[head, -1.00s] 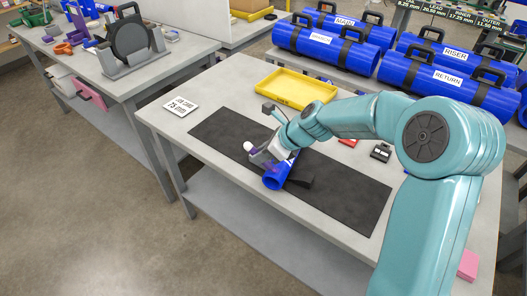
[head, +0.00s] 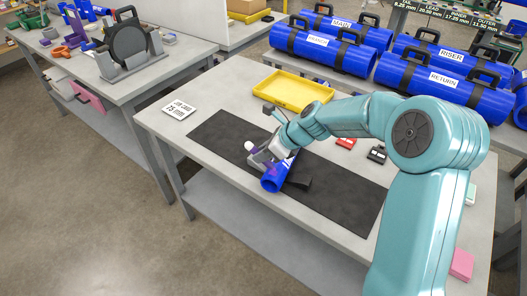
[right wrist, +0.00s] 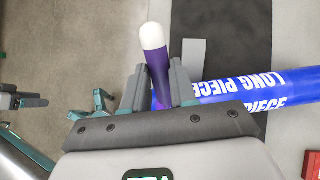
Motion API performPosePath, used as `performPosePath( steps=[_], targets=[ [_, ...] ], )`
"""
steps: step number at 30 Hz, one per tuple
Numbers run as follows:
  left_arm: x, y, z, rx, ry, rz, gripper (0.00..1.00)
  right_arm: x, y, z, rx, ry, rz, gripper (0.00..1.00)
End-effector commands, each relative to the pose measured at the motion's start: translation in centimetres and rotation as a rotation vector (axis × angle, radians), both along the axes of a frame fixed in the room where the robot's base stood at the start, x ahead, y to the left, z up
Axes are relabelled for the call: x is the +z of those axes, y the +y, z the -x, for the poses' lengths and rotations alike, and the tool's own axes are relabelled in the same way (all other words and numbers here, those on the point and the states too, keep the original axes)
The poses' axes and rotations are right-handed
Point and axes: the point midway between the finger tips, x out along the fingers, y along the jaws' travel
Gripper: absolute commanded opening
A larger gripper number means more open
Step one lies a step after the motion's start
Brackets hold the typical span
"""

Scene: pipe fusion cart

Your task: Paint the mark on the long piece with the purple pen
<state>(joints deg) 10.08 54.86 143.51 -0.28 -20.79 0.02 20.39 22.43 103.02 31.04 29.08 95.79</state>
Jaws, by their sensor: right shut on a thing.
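The long piece (head: 274,181) is a blue pipe lying on the black mat (head: 222,134). In the right wrist view the long piece (right wrist: 270,85) bears white "LONG PIECE" lettering and runs off to the right. My right gripper (head: 268,157) is over the pipe. In the right wrist view my right gripper (right wrist: 160,88) is shut on the purple pen (right wrist: 156,66), whose white end points away from the jaws. In the head view the pen's white end (head: 249,146) shows left of the gripper. The pen's other end and the mark are hidden; I cannot tell whether they touch.
A yellow tray (head: 293,91) stands behind the mat. A job card (head: 180,109) lies at the table's left. A red block (head: 346,143) and a black block (head: 377,154) lie to the right. The mat's front right is clear.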

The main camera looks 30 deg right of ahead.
Motion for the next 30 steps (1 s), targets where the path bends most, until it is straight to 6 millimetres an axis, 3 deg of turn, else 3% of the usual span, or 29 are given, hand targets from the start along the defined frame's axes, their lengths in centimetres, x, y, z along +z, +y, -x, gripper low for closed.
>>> performPosePath(
  steps=[22,30],
  targets=[
    [0.3,0.0,0.0,0.000,0.000,0.000,0.76,0.1,1.5,1.0,0.002,-0.001,0.001,0.00],
    [0.6,0.0,0.0,0.000,0.000,0.000,0.76,0.1,1.2,0.8,0.000,0.000,0.000,0.00]
  ],
)
